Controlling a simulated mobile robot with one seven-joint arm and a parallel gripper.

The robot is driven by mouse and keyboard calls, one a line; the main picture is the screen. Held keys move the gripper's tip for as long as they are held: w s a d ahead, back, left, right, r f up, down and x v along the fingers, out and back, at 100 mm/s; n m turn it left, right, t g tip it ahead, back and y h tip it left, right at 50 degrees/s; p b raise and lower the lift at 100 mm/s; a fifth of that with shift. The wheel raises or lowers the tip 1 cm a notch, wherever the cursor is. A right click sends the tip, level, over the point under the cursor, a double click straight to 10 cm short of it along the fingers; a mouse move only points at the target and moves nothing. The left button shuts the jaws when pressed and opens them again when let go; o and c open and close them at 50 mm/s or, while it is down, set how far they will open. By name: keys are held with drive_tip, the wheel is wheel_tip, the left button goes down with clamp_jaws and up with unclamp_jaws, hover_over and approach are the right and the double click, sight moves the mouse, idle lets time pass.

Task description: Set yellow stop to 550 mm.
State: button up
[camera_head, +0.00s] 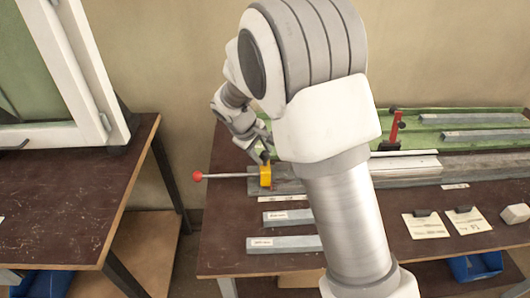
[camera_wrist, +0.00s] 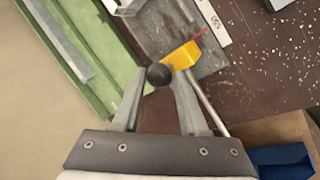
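The yellow stop (camera_head: 266,176) sits at the left end of the long grey profile rail (camera_head: 290,180) in the head view. It also shows in the wrist view (camera_wrist: 182,56), just beyond my fingertips, with a thin red pointer on its far side. A black ball knob (camera_wrist: 159,75) stands beside the stop. My gripper (camera_wrist: 160,82) has its two fingers apart, with the knob in line between their tips. Whether either finger touches the knob is unclear. In the head view my gripper (camera_head: 262,155) is small, just above the stop. The scale reading is not legible.
A rod with a red ball (camera_head: 197,176) sticks out left from the stop. A red clamp (camera_head: 396,130) stands on the green bed (camera_head: 430,118). Loose grey bars (camera_head: 283,243) lie in front. My arm hides the rail's middle. A window frame (camera_head: 85,75) stands at left.

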drive_tip(key=o, duration=0.3)
drive_tip(key=p+v, duration=0.1)
drive_tip(key=v, duration=1.6)
drive_tip(key=shift+s+a+r+p, duration=0.1)
drive_tip(key=shift+s+r+p, duration=0.1)
drive_tip(key=shift+p, duration=0.1)
drive_tip(key=s+d+r+m+y, duration=0.1)
drive_tip(key=s+d+r+m, duration=0.2)
drive_tip(key=s+d, duration=0.45)
drive_tip(key=s+d+r+m+y, duration=0.2)
drive_tip(key=s+d+r+m, duration=0.1)
drive_tip(key=s+d, duration=0.5)
drive_tip(key=s+m, duration=0.1)
drive_tip(key=s, duration=0.2)
drive_tip(key=s+f+m+t+p, duration=0.1)
drive_tip(key=s, duration=0.2)
drive_tip(key=s+m+t, duration=0.1)
drive_tip(key=s, duration=0.2)
drive_tip(key=shift+d+f+y, duration=0.2)
drive_tip(key=shift+d+y, duration=0.1)
drive_tip(key=shift+d, duration=0.1)
